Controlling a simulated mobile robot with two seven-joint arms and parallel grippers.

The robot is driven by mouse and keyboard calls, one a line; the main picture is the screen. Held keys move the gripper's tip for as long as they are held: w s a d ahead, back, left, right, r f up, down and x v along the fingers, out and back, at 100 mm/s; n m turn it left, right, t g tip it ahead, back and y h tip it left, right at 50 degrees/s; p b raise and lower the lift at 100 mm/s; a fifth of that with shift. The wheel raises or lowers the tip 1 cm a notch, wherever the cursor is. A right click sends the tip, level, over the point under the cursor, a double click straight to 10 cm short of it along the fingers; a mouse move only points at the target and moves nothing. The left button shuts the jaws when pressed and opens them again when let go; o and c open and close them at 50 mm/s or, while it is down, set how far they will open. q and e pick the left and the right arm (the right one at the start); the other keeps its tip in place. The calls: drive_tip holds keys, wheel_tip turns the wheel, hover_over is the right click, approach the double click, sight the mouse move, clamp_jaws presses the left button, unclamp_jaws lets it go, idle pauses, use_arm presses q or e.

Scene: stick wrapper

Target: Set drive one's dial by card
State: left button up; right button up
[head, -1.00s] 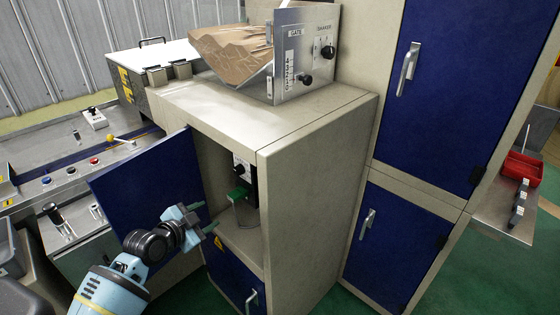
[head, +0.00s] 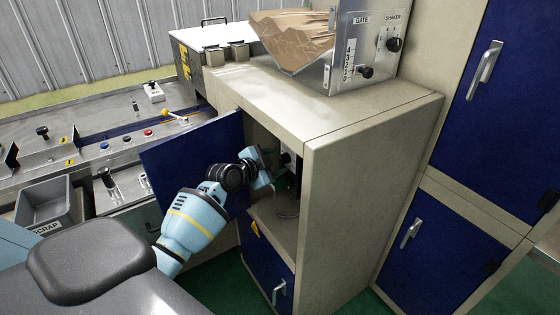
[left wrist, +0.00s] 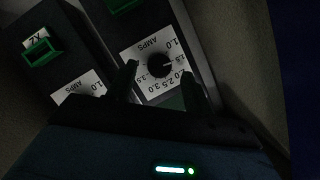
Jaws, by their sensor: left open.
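The open cabinet (head: 270,222) has a drive unit (head: 291,160) inside, mostly hidden by my left gripper (head: 274,168). In the left wrist view two dark drives stand side by side, seen upside down. The right one has a black round dial (left wrist: 159,65) on a white AMPS plate (left wrist: 139,55), with a small light pointer mark at its right side. The left one has a green handle (left wrist: 40,52), a tag and another AMPS plate (left wrist: 78,90). My left gripper (left wrist: 160,80) is open, its fingertips on either side of the dial; contact cannot be told. I cannot make out a card.
The blue cabinet door (head: 190,165) stands open left of my arm. The cabinet side wall (head: 365,180) is close on the right. A hopper with gate and shaker knobs (head: 362,50) sits on top. A grey scrap bin (head: 48,205) is at left.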

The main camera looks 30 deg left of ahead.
use_arm(q)
drive_tip(key=shift+x, duration=0.9)
drive_tip(key=c, duration=1)
drive_tip(key=shift+o, duration=0.2)
drive_tip(key=shift+f, duration=0.1)
